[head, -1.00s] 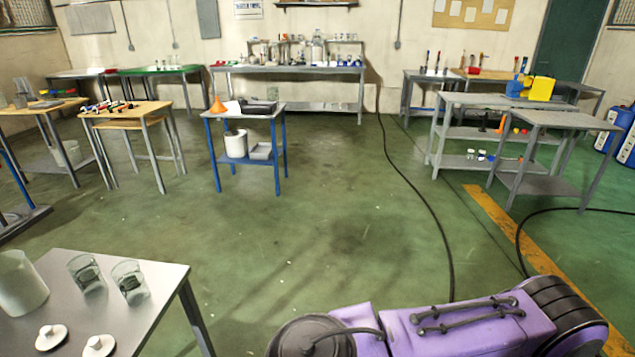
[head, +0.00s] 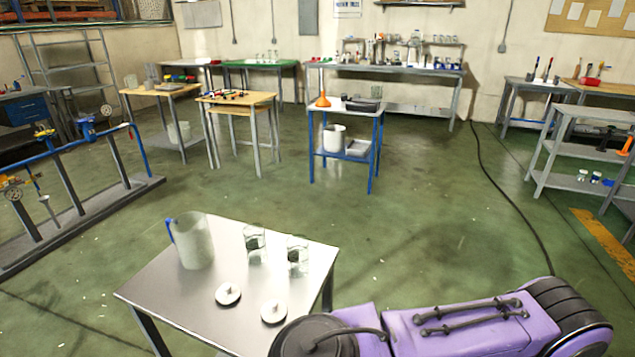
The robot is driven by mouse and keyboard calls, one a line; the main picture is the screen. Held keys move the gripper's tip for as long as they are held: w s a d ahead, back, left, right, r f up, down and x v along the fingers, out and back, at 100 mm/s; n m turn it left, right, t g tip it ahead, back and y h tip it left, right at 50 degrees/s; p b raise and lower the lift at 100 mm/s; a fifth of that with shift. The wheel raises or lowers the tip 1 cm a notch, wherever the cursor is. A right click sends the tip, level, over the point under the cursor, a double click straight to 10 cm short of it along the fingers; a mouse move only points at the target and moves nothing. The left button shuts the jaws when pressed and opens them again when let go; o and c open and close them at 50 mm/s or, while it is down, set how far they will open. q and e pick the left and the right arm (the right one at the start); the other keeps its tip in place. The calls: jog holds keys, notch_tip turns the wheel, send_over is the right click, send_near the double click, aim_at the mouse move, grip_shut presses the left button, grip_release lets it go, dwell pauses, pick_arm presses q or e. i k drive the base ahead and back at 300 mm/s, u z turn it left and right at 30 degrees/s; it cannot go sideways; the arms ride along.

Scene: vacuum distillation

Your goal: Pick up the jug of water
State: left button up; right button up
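The jug (head: 194,243) is a pale, translucent, upright vessel with a blue handle (head: 170,229) on its left side. It stands near the far left edge of a grey metal table (head: 165,284) at the lower left of the head view. I cannot tell how much water is in it. Neither of my grippers shows in this view.
Two glass beakers (head: 255,243) (head: 298,255) with dark contents stand right of the jug. A pipe rig (head: 75,190) stands at left. Green floor is open beyond the table; a black cable (head: 505,190) crosses it at right.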

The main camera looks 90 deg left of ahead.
aim_at(188, 239)
jog(key=k, duration=1.55)
jog(key=z, duration=1.6)
jog(key=k, duration=1.6)
jog(key=u, duration=2.25)
